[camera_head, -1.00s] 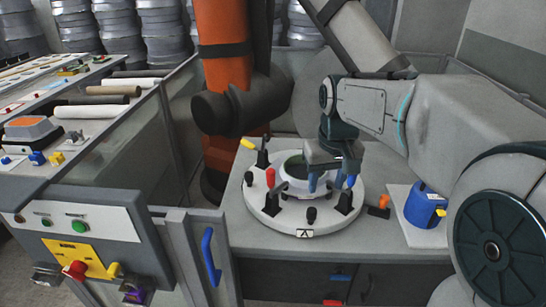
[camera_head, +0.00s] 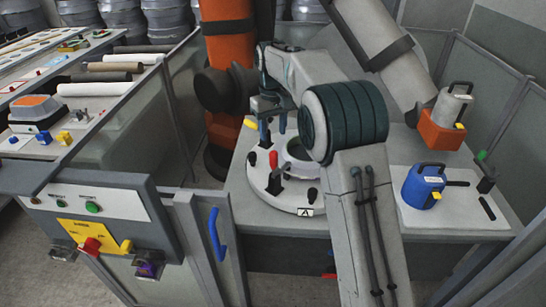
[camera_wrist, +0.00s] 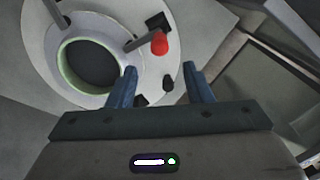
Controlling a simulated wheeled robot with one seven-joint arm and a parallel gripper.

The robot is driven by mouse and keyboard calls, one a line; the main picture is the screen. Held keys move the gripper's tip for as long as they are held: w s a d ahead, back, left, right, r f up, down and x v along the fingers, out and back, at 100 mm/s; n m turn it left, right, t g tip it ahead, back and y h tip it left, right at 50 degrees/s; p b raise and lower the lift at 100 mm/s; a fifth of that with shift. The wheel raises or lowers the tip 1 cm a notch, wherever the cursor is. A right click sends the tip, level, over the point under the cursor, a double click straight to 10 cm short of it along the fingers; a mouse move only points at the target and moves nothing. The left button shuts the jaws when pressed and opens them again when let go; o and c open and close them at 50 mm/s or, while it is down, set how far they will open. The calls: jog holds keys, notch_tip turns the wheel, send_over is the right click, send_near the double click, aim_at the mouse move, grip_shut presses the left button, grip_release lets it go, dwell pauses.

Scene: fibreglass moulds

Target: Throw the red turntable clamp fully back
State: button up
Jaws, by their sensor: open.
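The red turntable clamp (camera_head: 273,160) stands near the left front of the round white turntable (camera_head: 262,190), its handle pointing up. In the wrist view the red handle (camera_wrist: 159,43) shows just beyond the fingertips, roughly centred between them and apart from both. My gripper (camera_head: 274,128) hangs above and behind the red clamp in the head view. Its two blue fingers (camera_wrist: 159,70) are apart with nothing between them. My arm hides the right side of the turntable.
A white ring-shaped mould (camera_wrist: 62,55) sits on the turntable. A yellow-handled clamp (camera_head: 249,123) is at the back left, close to my gripper. A blue container (camera_head: 423,186) stands on a white board at the right. A fence gate with a blue handle (camera_head: 215,235) is at front left.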

aim_at(274, 152)
notch_tip(274, 152, down, 11)
jog(key=shift+p, duration=0.75)
grip_shut()
jog(key=shift+d, duration=0.1)
